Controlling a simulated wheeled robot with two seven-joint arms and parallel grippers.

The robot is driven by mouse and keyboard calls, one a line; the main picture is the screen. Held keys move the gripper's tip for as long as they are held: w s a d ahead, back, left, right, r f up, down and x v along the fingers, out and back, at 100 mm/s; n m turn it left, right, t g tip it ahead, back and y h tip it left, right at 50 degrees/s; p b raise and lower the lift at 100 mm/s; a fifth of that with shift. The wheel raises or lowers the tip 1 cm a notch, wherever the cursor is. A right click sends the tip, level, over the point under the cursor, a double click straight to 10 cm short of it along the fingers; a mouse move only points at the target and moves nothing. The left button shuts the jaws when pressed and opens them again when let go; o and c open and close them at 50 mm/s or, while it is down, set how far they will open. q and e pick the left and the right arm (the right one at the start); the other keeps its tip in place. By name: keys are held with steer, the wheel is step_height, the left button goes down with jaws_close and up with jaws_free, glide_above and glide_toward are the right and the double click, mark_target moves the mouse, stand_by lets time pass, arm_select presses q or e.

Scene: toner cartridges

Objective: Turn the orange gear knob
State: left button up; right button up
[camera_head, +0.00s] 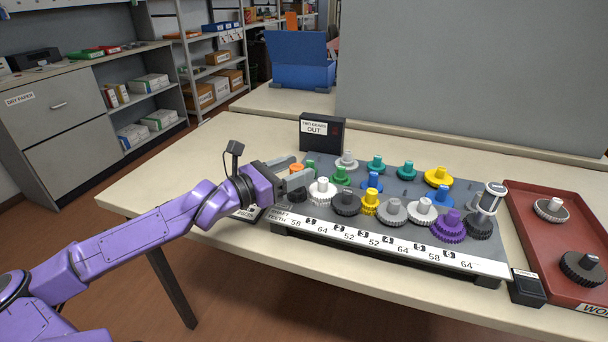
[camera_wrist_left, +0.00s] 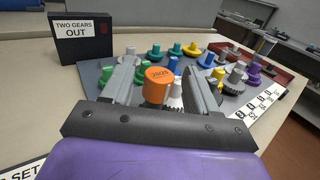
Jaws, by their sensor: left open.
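The orange gear knob (camera_wrist_left: 158,84) stands upright between the two fingers of my left gripper (camera_wrist_left: 152,92) in the left wrist view. Its top carries small dark lettering. The gripper is open, with one finger on each side of the knob; I cannot tell whether either finger touches it. In the head view, only the top of the orange knob (camera_head: 296,167) shows beside my left gripper (camera_head: 296,180), and the fingers hide the rest. The knob sits at the left end of the grey gear board (camera_head: 400,172). My right gripper is not in view.
Several gears crowd the board, with a white gear (camera_head: 322,191) and a green gear (camera_head: 341,176) close by. A black box labelled TWO GEARS OUT (camera_head: 322,133) stands behind. A red tray (camera_head: 541,240) with two gears lies at the right. The table's left part is clear.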

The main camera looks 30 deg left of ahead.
arm_select(q)
steer(key=shift+b+x, duration=0.7)
steer(key=shift+x, duration=0.45)
steer(key=shift+w+d, duration=0.1)
steer(key=shift+w, duration=0.3)
